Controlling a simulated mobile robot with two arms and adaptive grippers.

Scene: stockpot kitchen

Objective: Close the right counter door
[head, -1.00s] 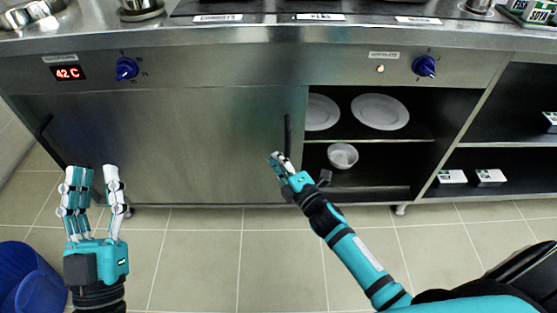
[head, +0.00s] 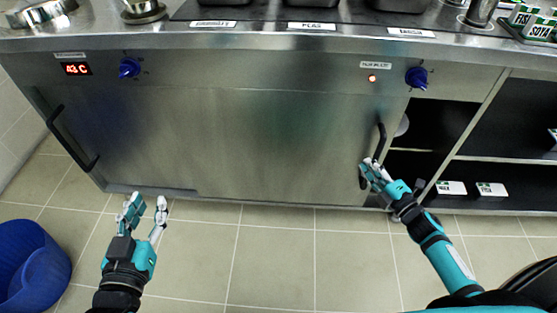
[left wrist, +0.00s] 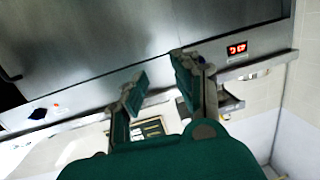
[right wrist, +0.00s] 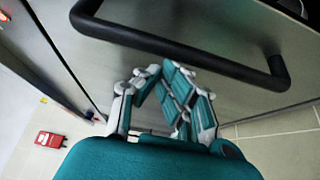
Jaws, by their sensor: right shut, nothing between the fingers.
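The right counter door (head: 290,140) is a steel sliding panel under the counter. Its right edge stands short of the opening's right side, and a narrow dark gap (head: 426,125) shows there with part of a white plate (head: 402,125). The door's black bar handle (head: 381,145) is upright near that edge; the right wrist view shows it large (right wrist: 180,48). My right gripper (head: 370,173) is shut and empty at the handle's lower end; I cannot tell whether it touches the bar. My left gripper (head: 146,206) is open and empty, in front of the left door's lower part.
The left door's black handle (head: 70,138) is at the far left. A blue bin (head: 35,268) stands on the floor at lower left. The tiled floor in the middle is clear.

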